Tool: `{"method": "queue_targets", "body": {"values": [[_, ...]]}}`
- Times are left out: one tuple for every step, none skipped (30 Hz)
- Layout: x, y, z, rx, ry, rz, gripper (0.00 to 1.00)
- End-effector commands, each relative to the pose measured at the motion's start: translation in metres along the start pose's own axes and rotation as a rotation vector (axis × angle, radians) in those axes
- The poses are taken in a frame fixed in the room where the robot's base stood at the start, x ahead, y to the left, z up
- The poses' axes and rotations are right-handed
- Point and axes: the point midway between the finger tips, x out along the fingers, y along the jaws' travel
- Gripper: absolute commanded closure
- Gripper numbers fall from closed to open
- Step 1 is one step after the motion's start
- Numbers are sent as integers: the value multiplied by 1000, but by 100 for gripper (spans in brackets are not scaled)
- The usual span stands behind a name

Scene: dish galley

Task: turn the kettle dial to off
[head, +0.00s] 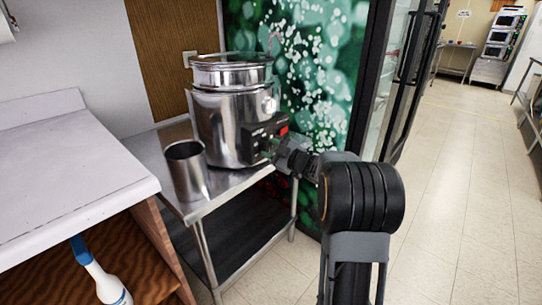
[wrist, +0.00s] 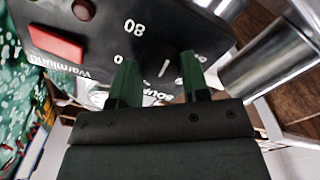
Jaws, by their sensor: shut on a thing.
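The steel kettle (head: 222,120) stands on a steel table, with a black control panel (head: 250,140) on its front. In the wrist view the panel (wrist: 110,30) appears upside down, with "80", "SOUP" and a brand name printed on it. The black kettle dial (wrist: 165,66) has a white pointer line. My gripper (wrist: 160,62) has its green fingers on either side of the dial and is shut on it. In the head view my gripper (head: 272,150) reaches the panel from the right and hides the dial. The off mark is not readable.
A red switch (wrist: 55,43) sits beside the dial on the panel. A steel cup (head: 186,172) stands left of the kettle on the steel table (head: 210,205). A white counter (head: 65,165) is at left; open floor (head: 450,200) lies to the right.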

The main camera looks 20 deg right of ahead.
Motion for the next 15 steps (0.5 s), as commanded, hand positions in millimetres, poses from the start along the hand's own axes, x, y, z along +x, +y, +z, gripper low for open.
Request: {"method": "queue_targets", "body": {"values": [[0, -2, 2, -47, 4, -1, 81], [0, -2, 2, -76, 4, -1, 81], [0, -3, 2, -114, 4, -1, 81], [0, -3, 2, -143, 3, -2, 81], [0, -3, 2, -171, 3, -2, 81], [0, -3, 2, -208, 3, -1, 81], [0, -2, 2, -237, 3, -1, 81], [0, -2, 2, -266, 4, -1, 81], [0, -2, 2, -305, 4, 0, 81], [0, -2, 2, -332, 4, -1, 81], [0, -2, 2, -361, 4, -1, 81], [0, -3, 2, -399, 4, -2, 81], [0, -3, 2, -426, 4, -2, 81], [0, -3, 2, -453, 4, -1, 81], [0, -2, 2, -490, 4, -1, 81]]}}
